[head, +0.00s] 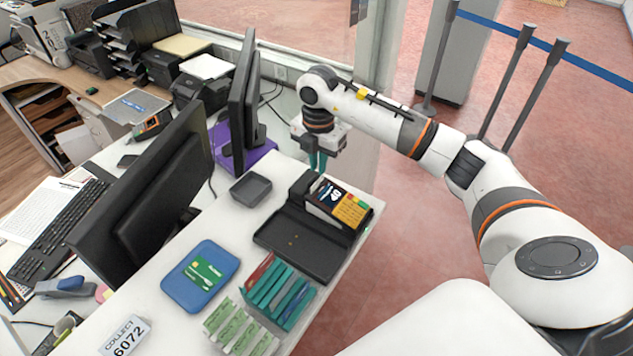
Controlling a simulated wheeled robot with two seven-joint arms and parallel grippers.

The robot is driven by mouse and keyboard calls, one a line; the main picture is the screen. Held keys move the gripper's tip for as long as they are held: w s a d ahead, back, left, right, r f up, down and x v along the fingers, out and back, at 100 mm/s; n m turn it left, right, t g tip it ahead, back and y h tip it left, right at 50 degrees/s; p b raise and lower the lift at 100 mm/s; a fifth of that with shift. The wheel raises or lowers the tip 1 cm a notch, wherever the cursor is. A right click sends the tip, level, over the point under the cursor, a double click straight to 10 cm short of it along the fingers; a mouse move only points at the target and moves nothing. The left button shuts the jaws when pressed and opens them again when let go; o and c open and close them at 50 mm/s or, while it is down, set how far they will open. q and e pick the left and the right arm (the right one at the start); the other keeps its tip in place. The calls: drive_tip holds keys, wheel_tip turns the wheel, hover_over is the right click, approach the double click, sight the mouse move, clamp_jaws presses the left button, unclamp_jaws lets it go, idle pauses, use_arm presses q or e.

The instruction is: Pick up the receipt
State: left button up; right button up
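I cannot make out a receipt for certain in the head view. A card terminal (340,204) with a dark display and yellow keys stands at the back right of the counter, in a black holder. My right gripper (317,163) points down with its teal fingers just behind the terminal, near the counter's back edge. The two fingers look close together, and their tips are partly hidden. I cannot tell whether they hold anything. My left gripper is out of view.
A black tray (298,243) lies before the terminal. Nearby are a small dark dish (251,189), a blue tray (190,289) with a green card, a holder of teal and red items (279,290), and a "COLLECT 6072" card (124,337). Monitors (150,190) stand left.

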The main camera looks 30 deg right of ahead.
sight(318, 180)
wheel_tip(318, 180, down, 3)
drive_tip(key=shift+s+a+f+p, duration=0.15)
drive_tip(key=shift+p, duration=0.8)
drive_tip(key=shift+f, duration=0.45)
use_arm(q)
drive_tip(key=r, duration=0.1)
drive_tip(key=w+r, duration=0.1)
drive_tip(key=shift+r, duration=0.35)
use_arm(e)
clamp_jaws()
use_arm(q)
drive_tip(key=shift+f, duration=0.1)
use_arm(e)
drive_tip(key=shift+r, duration=0.15)
